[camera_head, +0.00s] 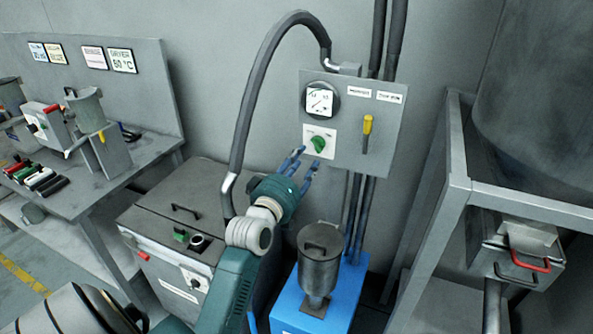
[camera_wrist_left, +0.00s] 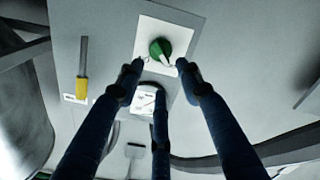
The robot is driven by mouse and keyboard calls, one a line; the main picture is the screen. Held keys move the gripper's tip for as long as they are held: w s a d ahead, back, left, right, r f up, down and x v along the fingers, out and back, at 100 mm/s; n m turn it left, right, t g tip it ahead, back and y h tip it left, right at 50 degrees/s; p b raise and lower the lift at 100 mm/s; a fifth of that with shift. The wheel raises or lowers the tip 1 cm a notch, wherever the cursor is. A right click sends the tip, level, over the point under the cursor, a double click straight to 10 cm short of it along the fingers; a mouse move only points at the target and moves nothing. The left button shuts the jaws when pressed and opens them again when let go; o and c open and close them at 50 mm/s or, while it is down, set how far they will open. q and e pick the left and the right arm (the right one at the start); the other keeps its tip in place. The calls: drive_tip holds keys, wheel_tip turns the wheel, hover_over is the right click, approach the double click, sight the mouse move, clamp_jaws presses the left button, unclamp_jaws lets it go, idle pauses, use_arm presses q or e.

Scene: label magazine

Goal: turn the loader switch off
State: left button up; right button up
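A green rotary switch (camera_head: 318,143) sits on a white plate (camera_head: 309,132) on the grey wall panel (camera_head: 345,158). It also shows in the left wrist view as a green knob (camera_wrist_left: 179,41) with a pale pointer. I cannot read any marks on its plate. My left gripper (camera_head: 305,164) is just below and left of the switch in the head view. In the left wrist view, the left gripper (camera_wrist_left: 159,72) has its three blue fingers spread with nothing between them, tips close to the knob; contact cannot be told. My right gripper is not in view.
A round gauge (camera_head: 320,99) and a yellow-handled lever (camera_head: 366,125) share the panel. A thick hose (camera_head: 248,105) arches left of it. Below stand a grey cabinet (camera_head: 150,215) and a dark canister (camera_head: 320,262) on a blue stand (camera_head: 287,303). A metal frame (camera_head: 455,180) stands right.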

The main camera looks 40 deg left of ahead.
use_arm(q)
drive_tip(key=shift+v, duration=2.25)
